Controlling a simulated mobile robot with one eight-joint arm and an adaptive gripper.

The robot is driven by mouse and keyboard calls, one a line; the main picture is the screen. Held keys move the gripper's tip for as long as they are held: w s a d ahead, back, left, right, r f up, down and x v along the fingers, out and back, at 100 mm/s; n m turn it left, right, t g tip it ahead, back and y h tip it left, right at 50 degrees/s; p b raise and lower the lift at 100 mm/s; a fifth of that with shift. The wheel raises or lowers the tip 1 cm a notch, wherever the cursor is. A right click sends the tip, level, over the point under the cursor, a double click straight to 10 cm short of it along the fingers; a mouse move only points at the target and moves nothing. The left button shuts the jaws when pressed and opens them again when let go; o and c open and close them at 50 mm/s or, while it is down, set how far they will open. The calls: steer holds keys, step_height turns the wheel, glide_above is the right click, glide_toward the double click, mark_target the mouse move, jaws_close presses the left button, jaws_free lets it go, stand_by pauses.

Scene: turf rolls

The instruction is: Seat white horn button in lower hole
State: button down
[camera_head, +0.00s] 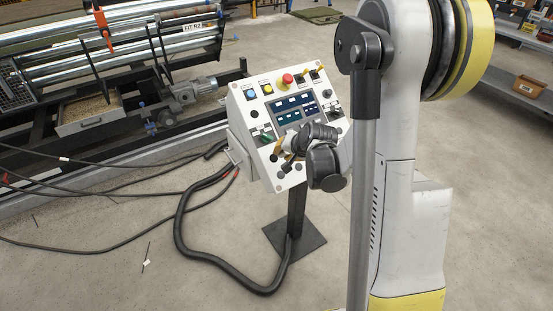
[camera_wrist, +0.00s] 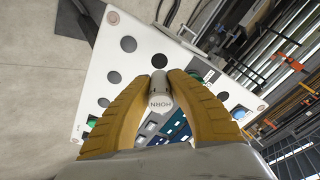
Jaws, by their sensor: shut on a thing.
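A white control panel (camera_head: 268,178) stands tilted on a dark post in the head view. My gripper (camera_head: 284,163) is at the lower part of its face. In the wrist view my gripper's yellow fingers (camera_wrist: 161,78) are shut on the white horn button (camera_wrist: 158,97), with lettering on its side. The button's far end is close to a dark round hole (camera_wrist: 159,61) in the panel; I cannot tell whether it touches. Another open hole (camera_wrist: 128,44) lies nearby. In the head view the button is not clearly visible.
A red mushroom button (camera_head: 288,79), a blue button (camera_head: 249,94) and a screen (camera_head: 295,107) are on the panel. A thick black hose (camera_head: 185,235) loops on the floor around the post. Rollers and a motor (camera_head: 195,90) stand behind left.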

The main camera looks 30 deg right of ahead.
mark_target(287, 154)
stand_by(0.3)
steer(key=shift+w+a+f+b, duration=0.1)
steer(key=shift+w+f+b, duration=0.35)
steer(key=shift+f+b, duration=0.35)
steer(key=shift+b+x, duration=1.3)
steer(key=shift+x, duration=0.7)
steer(key=shift+b+x, duration=1.1)
steer(key=shift+b, duration=0.05)
steer(key=c, duration=1.3)
jaws_free()
steer(key=shift+a, duration=0.15)
steer(key=shift+s+r, duration=0.1)
steer(key=v, duration=1.1)
steer(key=shift+s+r, duration=0.25)
steer(key=shift+r, duration=0.05)
